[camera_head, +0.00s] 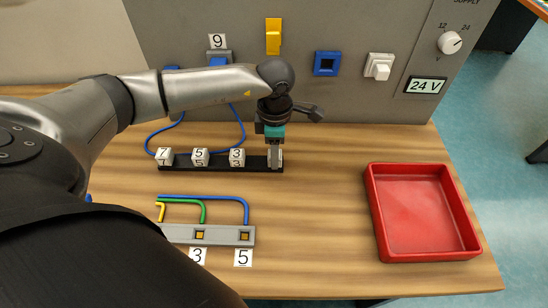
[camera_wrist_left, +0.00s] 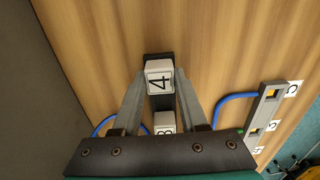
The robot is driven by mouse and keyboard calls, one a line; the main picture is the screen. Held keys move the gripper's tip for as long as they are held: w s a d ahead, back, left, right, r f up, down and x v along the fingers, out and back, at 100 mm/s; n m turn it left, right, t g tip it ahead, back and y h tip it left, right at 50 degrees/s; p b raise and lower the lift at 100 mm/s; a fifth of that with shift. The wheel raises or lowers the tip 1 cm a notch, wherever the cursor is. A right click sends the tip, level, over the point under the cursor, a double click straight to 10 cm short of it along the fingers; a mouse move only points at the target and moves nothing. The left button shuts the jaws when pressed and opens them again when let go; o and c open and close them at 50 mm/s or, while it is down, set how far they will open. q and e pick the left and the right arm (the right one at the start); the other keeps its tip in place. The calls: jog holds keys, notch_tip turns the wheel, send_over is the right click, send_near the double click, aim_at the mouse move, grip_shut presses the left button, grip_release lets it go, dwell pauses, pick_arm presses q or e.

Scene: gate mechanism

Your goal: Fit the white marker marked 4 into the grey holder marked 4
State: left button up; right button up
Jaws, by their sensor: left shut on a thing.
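The white marker marked 4 (camera_wrist_left: 159,80) is a small cube at the end of a black rail (camera_wrist_left: 152,58) in the left wrist view. My left gripper (camera_head: 276,156) points down at the rail's right end in the head view, shut on this marker, its fingers on either side. The marker looks to be still at the rail; any small gap cannot be told. A grey strip with square openings (camera_head: 222,236) lies nearer the front, with labels 3 (camera_head: 198,256) and 5 (camera_head: 243,257). My right gripper is not in view.
White cubes marked 7 (camera_head: 163,156), 5 (camera_head: 200,157) and 3 (camera_head: 237,157) stand along the rail. Blue, green and yellow wires (camera_head: 246,212) lie behind the strip. A red tray (camera_head: 372,195) is at the right. A grey panel (camera_head: 340,100) with switches stands behind.

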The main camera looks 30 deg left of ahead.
pick_arm(q)
grip_shut()
jog(key=shift+r, duration=0.4)
dwell(0.4)
jog(key=shift+r+p, duration=2.05)
jog(key=shift+r, duration=0.4)
